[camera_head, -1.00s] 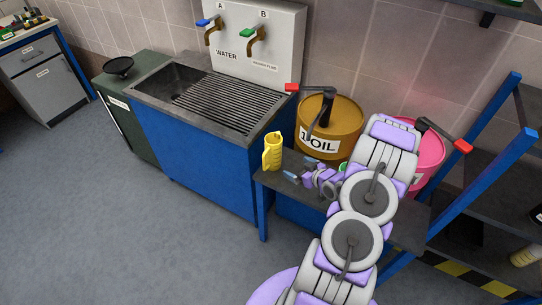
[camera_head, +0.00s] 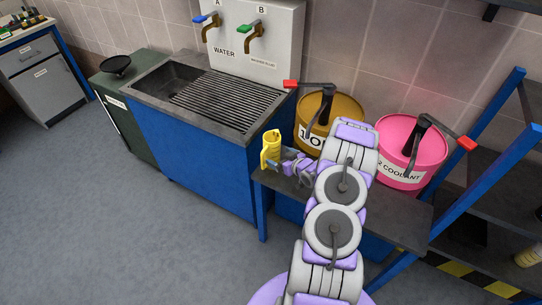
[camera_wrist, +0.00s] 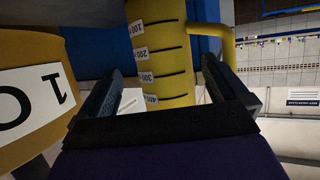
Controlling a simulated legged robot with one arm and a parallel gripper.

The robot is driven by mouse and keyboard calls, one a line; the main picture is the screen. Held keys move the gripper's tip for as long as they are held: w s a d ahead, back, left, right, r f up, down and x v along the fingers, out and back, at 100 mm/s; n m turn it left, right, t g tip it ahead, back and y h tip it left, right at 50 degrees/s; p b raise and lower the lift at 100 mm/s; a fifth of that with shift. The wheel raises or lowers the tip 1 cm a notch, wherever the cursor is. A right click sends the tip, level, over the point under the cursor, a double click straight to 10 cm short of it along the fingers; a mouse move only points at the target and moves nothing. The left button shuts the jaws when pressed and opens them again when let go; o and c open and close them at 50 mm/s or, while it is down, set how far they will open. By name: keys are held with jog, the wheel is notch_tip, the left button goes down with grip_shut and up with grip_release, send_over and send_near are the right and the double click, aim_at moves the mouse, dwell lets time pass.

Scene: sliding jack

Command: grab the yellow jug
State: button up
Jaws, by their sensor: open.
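The yellow jug (camera_head: 270,149) stands upright on the left end of a dark bench in the head view, its handle on the left side. In the wrist view the jug (camera_wrist: 163,50) shows close up, with black graduation marks and its handle to the right. My gripper (camera_head: 276,165) is at the jug's right side in the head view. In the wrist view my gripper (camera_wrist: 168,85) is open, with one finger on each side of the jug's body. I cannot tell whether either finger touches it.
An orange oil drum (camera_head: 329,113) stands behind my arm, and a pink coolant drum (camera_head: 411,150) to its right. A sink unit (camera_head: 192,145) with two taps is left of the dark bench (camera_head: 405,222). A blue-framed shelf (camera_head: 491,110) stands at the right.

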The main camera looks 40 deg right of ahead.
aim_at(277, 155)
jog(key=x, duration=0.1)
jog(key=b+x, duration=0.1)
jog(key=x, duration=0.3)
jog(key=shift+w+a+r+b, duration=0.2)
jog(key=shift+a+b, duration=0.1)
jog(key=shift+b, duration=0.1)
jog(key=shift+d, duration=0.2)
jog(key=shift+c, duration=1.1)
jog(key=shift+a, duration=0.1)
jog(key=c, duration=0.8)
jog(key=shift+r, duration=0.1)
jog(key=shift+c, duration=0.2)
